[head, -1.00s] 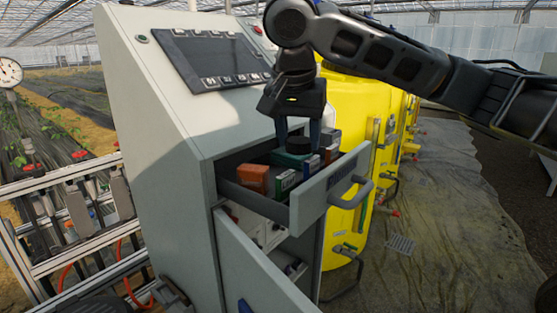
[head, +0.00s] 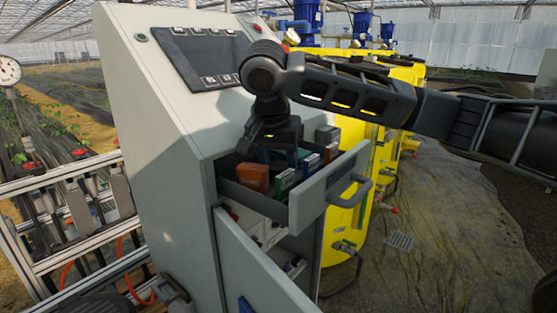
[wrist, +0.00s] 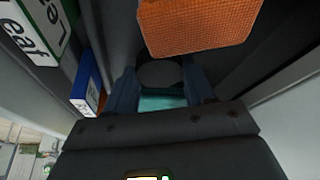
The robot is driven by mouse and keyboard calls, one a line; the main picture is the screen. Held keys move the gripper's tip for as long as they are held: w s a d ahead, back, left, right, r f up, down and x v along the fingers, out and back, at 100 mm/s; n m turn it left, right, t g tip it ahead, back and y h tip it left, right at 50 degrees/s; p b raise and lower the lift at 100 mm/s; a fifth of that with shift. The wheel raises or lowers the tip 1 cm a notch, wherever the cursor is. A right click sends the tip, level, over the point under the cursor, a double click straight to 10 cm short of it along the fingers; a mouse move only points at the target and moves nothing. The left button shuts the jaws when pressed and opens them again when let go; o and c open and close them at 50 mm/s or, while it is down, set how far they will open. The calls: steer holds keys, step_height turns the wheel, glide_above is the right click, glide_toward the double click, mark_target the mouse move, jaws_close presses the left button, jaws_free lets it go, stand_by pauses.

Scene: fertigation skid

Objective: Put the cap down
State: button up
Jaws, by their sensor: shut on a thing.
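The cap (wrist: 160,73) is a dark round disc between the two blue fingers of my gripper (wrist: 162,88) in the wrist view. My gripper is shut on it. In the head view my gripper (head: 277,156) reaches down into the open drawer (head: 328,188), toward its back; the cap is hidden there. An orange box (wrist: 197,22) lies close beside the cap in the wrist view, and it also shows in the head view (head: 253,178). A teal surface (wrist: 162,103) shows between the fingers. I cannot tell whether the cap touches anything beneath it.
The drawer also holds a green and white box (head: 285,181), a blue box (head: 309,167) and a dark box with red (head: 327,137). Below, a cabinet door (head: 262,270) stands open. Yellow tanks (head: 345,110) stand behind the cabinet.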

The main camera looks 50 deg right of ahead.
steer(key=o, duration=0.9)
steer(key=shift+f, duration=0.1)
steer(key=v, duration=1.2)
